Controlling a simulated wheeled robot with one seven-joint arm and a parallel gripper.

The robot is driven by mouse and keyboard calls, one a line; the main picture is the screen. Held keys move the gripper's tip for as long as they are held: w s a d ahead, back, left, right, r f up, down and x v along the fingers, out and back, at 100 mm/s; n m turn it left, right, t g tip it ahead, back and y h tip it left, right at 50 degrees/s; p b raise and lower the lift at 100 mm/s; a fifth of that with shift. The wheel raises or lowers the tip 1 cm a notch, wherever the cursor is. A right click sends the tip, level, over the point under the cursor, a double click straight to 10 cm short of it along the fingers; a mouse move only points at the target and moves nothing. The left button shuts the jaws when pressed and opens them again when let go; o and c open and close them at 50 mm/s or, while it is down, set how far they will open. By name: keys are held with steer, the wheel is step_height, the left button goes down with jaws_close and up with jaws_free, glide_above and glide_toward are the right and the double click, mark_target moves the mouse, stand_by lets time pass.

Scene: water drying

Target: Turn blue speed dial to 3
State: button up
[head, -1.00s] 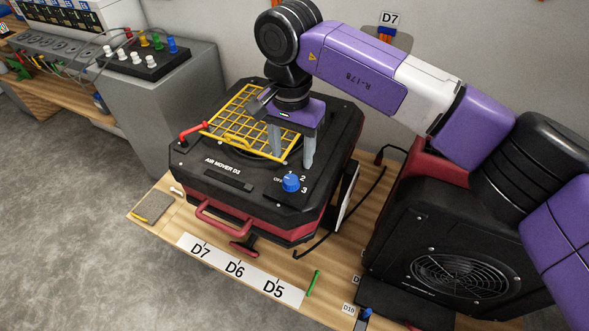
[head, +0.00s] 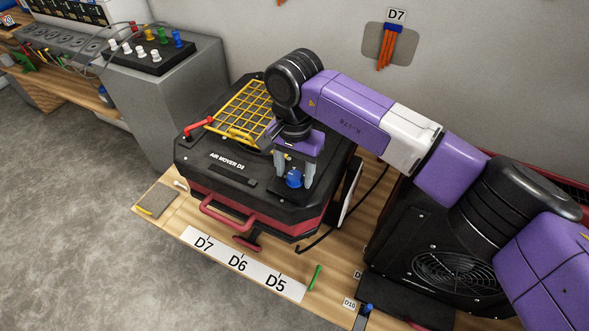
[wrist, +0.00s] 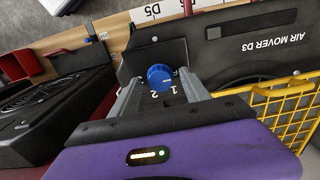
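The blue speed dial (head: 294,179) sits on the front right of the black AIR MOVER D3 top (head: 205,168). My gripper (head: 295,182) points down over it, open, with one finger on either side. In the wrist view the dial (wrist: 158,74) lies between the two fingers, with gaps visible on both sides. The printed 1 and 2 show just below the dial there; the 3 is not readable. A pale pointer mark on the dial seems to face right in that view, away from the 2; its exact setting is hard to tell.
A yellow grille (head: 243,112) and a red lever (head: 198,125) are on the machine's top beside my gripper. A red handle (head: 222,220) is on its front. Another black blower (head: 440,255) stands to the right under my arm. Open floor lies at left.

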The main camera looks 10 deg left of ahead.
jaws_close()
